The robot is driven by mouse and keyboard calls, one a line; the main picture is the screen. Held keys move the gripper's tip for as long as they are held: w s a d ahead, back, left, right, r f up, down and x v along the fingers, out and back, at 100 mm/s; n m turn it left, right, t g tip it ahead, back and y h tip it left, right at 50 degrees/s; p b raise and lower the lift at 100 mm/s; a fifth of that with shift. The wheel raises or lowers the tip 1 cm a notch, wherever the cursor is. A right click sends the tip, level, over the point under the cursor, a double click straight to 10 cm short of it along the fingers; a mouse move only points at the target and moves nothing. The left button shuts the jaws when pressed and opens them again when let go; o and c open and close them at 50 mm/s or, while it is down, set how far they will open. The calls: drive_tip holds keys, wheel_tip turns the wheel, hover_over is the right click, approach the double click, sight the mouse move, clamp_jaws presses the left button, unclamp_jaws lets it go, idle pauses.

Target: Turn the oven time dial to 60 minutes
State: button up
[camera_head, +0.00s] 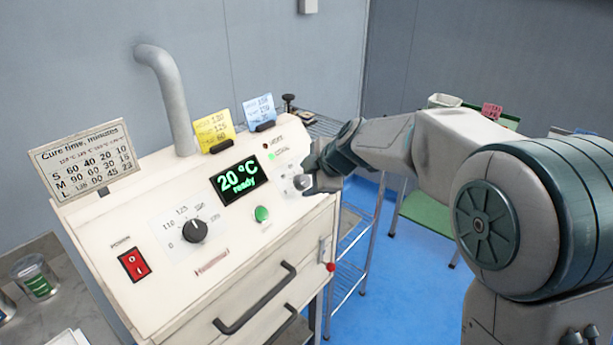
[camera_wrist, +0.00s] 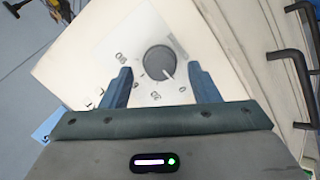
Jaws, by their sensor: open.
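The oven time dial (camera_wrist: 160,60) is a round dark grey knob with a pale pointer line, on a white scale plate in the wrist view. The scale numbers around it are blurred and turned, so I cannot read the setting surely. My gripper (camera_wrist: 157,85) is open, its two blue-grey fingers on either side of the dial's near edge; I cannot tell whether they touch it. In the head view my gripper (camera_head: 312,180) is at the right end of the sloped oven panel (camera_head: 215,285), partly covering the dial (camera_head: 301,182).
The temperature dial (camera_head: 195,230), red power switch (camera_head: 134,263), green button (camera_head: 262,213) and display (camera_head: 240,182) reading 20 °C ready are on the same panel. A cure time chart (camera_head: 87,160) and yellow card (camera_head: 214,130) stand above. Drawer handles (camera_head: 255,300) project below.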

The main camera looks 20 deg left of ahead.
drive_tip(key=shift+w+a+f, duration=0.25)
drive_tip(key=shift+a+f, duration=0.15)
drive_tip(key=shift+f, duration=0.15)
drive_tip(key=c, duration=1)
